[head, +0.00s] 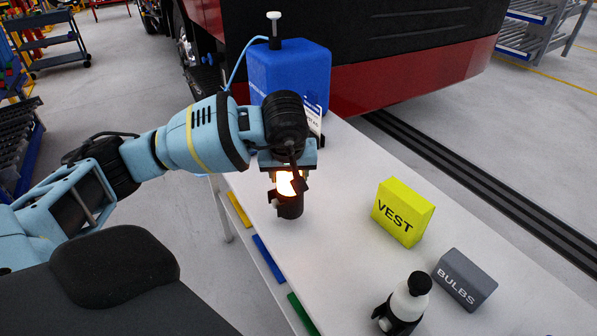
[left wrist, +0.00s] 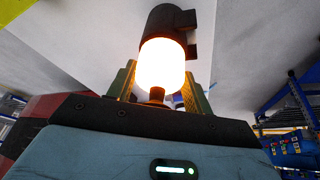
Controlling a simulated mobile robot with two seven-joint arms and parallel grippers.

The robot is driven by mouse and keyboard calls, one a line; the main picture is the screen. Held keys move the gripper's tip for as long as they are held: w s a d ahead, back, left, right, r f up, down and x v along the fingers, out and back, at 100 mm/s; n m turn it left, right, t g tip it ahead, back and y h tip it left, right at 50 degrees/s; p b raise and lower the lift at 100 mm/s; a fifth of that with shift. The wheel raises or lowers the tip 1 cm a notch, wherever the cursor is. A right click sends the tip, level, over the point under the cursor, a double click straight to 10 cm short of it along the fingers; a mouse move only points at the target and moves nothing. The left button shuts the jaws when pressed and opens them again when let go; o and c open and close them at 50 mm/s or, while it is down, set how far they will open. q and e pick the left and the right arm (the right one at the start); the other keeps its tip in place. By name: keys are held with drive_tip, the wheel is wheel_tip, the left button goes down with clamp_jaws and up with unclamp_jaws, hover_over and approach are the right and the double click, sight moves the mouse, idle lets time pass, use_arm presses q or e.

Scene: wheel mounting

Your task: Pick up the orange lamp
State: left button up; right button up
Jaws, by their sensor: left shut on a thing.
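The orange lamp (head: 285,183) glows brightly above a black base (head: 290,208), near the left edge of the white table (head: 340,240). My left gripper (head: 287,172) points down from above and is shut on the lamp. In the left wrist view the glowing part of the lamp (left wrist: 162,68) sits between the two fingers (left wrist: 160,85), with its black base beyond. I cannot tell whether the base touches the table. My right gripper is not in view.
A blue canister (head: 290,75) stands at the table's back, close behind my left gripper. A yellow VEST box (head: 403,212), a grey BULBS box (head: 465,280) and a black and white lamp-like object (head: 406,303) stand to the right. The table between them is clear.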

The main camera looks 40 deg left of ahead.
use_arm(q)
drive_tip(key=s+r+b, duration=0.1)
drive_tip(key=s, duration=1.1)
drive_tip(key=shift+s+r, duration=0.15)
drive_tip(key=shift+s, duration=0.15)
drive_tip(key=shift+d, duration=0.1)
